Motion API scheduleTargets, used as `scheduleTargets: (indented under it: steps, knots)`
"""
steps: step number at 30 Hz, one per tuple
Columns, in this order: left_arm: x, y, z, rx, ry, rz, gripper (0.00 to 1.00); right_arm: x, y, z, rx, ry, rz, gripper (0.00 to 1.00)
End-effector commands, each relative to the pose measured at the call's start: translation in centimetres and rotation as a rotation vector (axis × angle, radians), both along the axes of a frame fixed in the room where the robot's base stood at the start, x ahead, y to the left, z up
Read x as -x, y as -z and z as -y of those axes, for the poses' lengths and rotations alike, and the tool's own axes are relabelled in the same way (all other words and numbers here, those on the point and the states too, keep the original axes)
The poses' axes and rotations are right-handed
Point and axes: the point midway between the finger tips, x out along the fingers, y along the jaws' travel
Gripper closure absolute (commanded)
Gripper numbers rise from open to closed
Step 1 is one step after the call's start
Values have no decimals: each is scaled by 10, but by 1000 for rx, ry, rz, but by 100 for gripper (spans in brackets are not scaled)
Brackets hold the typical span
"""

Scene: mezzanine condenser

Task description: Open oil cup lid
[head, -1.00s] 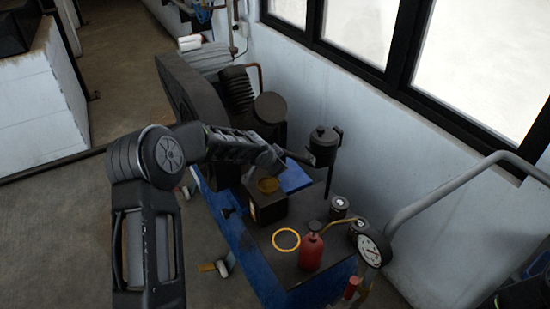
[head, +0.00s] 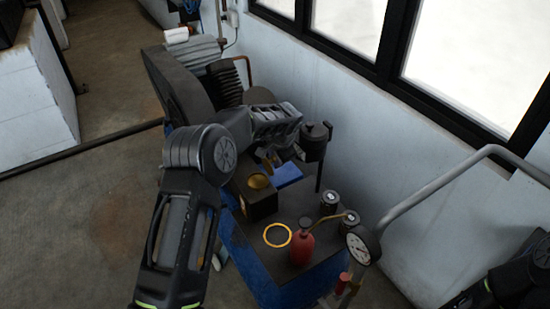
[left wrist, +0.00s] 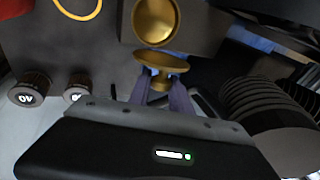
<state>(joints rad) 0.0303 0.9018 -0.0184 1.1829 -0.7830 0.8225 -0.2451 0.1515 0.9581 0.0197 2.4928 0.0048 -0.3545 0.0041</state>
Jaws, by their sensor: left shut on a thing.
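The brass oil cup (head: 258,181) sits on top of a dark box (head: 262,204) on the compressor bench. In the left wrist view its round brass bowl (left wrist: 159,22) faces the camera, uncovered. A brass lid (left wrist: 161,60) shows nearly edge-on just below the bowl in that view. My left gripper (left wrist: 163,84) is shut on the lid's narrow stem. I cannot tell whether the lid still touches the cup's rim. In the head view my left gripper (head: 270,158) is just behind the cup, partly hidden by its own wrist. My right gripper is not in view.
A blue plate (head: 286,173) lies beside the cup. A black filter pot (head: 316,140) and finned cylinder (head: 225,82) are behind.

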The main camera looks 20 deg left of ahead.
Motion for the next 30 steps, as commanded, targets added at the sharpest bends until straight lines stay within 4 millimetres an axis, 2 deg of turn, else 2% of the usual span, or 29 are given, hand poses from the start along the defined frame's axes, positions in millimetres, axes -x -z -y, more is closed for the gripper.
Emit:
scheduleTargets:
  steps: [5, 6, 13, 23, 30]
  knots:
    - [0, 1, 0, 1, 0, 0, 100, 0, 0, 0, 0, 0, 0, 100]
    - [0, 1, 0, 1, 0, 0, 74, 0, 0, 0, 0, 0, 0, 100]
    - [0, 1, 0, 1, 0, 0, 56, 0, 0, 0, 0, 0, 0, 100]
    - [1, -3, 1, 1, 0, 2, 56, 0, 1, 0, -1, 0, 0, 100]
    - [10, -29, 9, 2, 0, 4, 56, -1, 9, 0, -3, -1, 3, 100]
